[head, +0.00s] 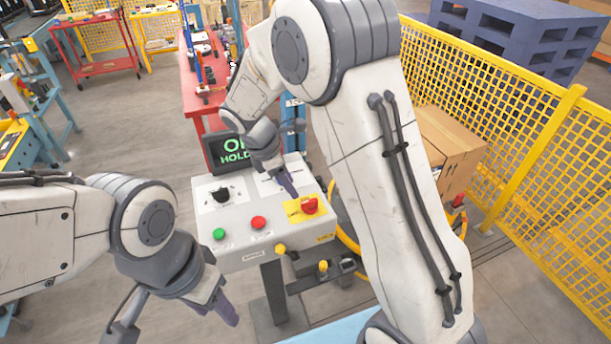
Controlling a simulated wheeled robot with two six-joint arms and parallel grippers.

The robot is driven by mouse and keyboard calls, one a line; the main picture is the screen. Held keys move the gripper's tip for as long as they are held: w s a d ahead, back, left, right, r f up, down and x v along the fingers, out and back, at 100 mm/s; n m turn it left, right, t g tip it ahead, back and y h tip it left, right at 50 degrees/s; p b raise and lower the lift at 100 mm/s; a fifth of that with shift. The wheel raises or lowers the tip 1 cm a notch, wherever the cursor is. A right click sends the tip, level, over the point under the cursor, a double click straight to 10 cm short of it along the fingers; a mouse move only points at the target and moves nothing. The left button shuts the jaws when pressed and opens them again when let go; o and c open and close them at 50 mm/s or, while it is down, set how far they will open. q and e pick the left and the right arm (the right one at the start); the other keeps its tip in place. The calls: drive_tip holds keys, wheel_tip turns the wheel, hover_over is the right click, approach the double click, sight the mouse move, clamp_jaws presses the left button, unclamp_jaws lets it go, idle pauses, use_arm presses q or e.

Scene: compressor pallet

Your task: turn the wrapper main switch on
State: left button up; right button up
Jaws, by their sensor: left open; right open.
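The wrapper's grey control panel (240,252) stands on a post in the middle of the head view. A black rotary knob (221,194), apparently the main switch, sits on a white plate at its upper left; its marks are too small to read. My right gripper (289,184) is open over the upper right of the panel, right of the knob and apart from it. It partly hides another white plate (268,187). My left gripper (228,312) is open and empty, low in front of the panel's left side, with its fingers pointing down.
The panel also has a green button (219,234), a red button (258,222) and a red emergency stop (309,205) on yellow. A screen (227,152) behind it shows green text, partly hidden, including "HOLD". A yellow mesh fence (545,165) and cardboard box (445,150) stand right.

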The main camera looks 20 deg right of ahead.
sight(309, 201)
drive_tip(key=shift+n, duration=0.4)
drive_tip(key=p+x, duration=0.1)
drive_tip(key=x, duration=0.2)
drive_tip(key=w+d+p+x, duration=0.1)
drive_tip(key=x, duration=0.7)
drive_tip(key=shift+w+d+r+p, duration=0.25)
drive_tip(key=shift+d+p, duration=0.05)
drive_tip(key=shift+p, duration=0.1)
use_arm(q)
wheel_tip(309, 201, up, 4)
drive_tip(key=shift+f, duration=0.2)
use_arm(e)
clamp_jaws()
